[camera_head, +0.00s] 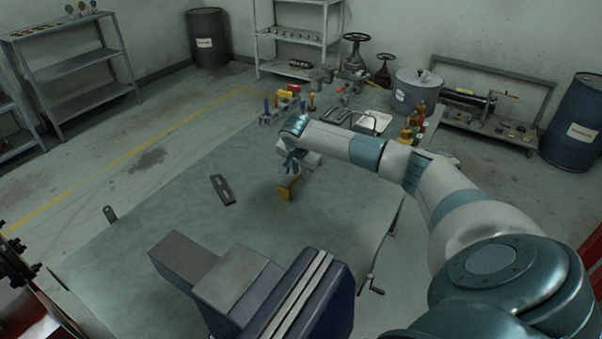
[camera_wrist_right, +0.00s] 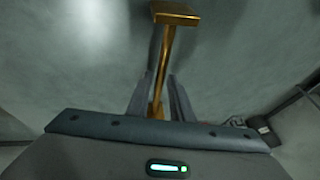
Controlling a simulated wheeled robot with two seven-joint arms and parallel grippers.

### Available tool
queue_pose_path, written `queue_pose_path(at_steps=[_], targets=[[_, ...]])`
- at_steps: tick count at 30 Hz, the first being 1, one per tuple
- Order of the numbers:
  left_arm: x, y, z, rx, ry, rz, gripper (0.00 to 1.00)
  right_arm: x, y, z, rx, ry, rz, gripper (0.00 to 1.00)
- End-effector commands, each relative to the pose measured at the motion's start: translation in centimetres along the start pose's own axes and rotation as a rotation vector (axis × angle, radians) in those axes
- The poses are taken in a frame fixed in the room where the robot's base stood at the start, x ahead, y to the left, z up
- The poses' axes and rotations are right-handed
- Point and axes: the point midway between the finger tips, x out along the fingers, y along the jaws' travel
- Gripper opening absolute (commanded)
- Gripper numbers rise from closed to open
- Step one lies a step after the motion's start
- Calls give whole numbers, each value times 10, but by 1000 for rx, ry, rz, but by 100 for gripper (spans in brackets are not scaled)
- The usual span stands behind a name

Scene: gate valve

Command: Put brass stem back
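The brass stem (camera_head: 287,189) shows under my right gripper (camera_head: 292,164), above the grey-green work surface. In the right wrist view the stem (camera_wrist_right: 166,55) is a thin golden rod with a wide block at its far end. Its near part lies between the two close-set fingers of my right gripper (camera_wrist_right: 160,90), which look shut on it. The exact contact is hard to see. I cannot tell whether the block touches the surface. My left gripper is not in view. No opening for the stem can be made out.
A blue-grey vise (camera_head: 255,285) stands in the foreground. A dark flat bar (camera_head: 222,189) lies on the work surface (camera_head: 150,220). Small parts, trays (camera_head: 373,122) and bottles (camera_head: 410,130) crowd its far end. Valves with handwheels (camera_head: 356,40) stand behind.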

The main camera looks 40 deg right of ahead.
Motion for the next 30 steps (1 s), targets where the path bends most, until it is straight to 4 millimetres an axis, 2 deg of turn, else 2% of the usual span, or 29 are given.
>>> queue_pose_path(at_steps=[6, 17, 20, 30], targets=[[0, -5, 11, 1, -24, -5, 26, 6, 0, 0, -1, 1, -1, 20], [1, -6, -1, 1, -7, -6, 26, 6, 0, 0, -1, 1, -1, 20], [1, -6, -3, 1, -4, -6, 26, 6, 0, 0, -1, 1, -1, 0], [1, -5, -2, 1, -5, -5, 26, 5, -1, -1, 0, 2, -3, 0]])
